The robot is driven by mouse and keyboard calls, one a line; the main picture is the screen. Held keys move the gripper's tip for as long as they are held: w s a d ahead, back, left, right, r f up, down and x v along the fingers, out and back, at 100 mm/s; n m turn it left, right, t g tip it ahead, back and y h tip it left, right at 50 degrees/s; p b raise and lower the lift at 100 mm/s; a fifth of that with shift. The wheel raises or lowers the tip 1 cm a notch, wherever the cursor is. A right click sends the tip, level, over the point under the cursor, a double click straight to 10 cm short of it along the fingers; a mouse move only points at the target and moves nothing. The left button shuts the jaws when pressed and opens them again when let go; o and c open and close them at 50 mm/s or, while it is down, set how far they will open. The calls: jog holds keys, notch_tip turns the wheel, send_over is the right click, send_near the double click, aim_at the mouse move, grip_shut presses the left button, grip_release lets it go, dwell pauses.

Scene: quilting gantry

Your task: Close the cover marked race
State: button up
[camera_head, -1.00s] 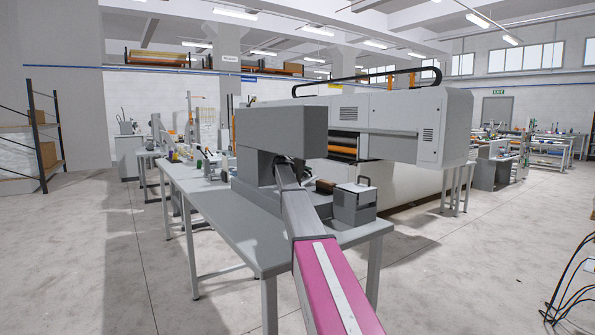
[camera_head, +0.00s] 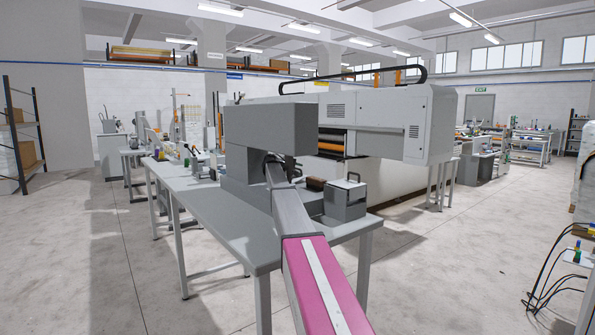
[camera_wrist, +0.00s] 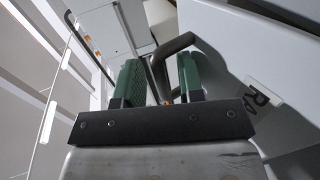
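The cover is a pale grey panel at the right of the wrist view (camera_wrist: 245,45); its label (camera_wrist: 263,96) shows only the letters "RA", and the rest is cut off or hidden. A dark curved handle (camera_wrist: 178,43) reaches into the space between my gripper's green fingers (camera_wrist: 160,80). The fingers stand apart, with a gap around the handle, and I see no clear grip on it. In the head view my arm reaches the grey machine head (camera_head: 265,135) on the table; the fingers and the label are hidden there.
The grey table (camera_head: 215,225) carries the machine head and a small grey box (camera_head: 345,200) right of my arm. A large quilting machine (camera_head: 395,120) stands behind. Cables (camera_head: 540,275) hang at the right edge. The floor at front right is open.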

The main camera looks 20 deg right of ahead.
jog(key=v, duration=1)
jog(key=shift+s+a, duration=0.1)
jog(key=shift+a, duration=0.25)
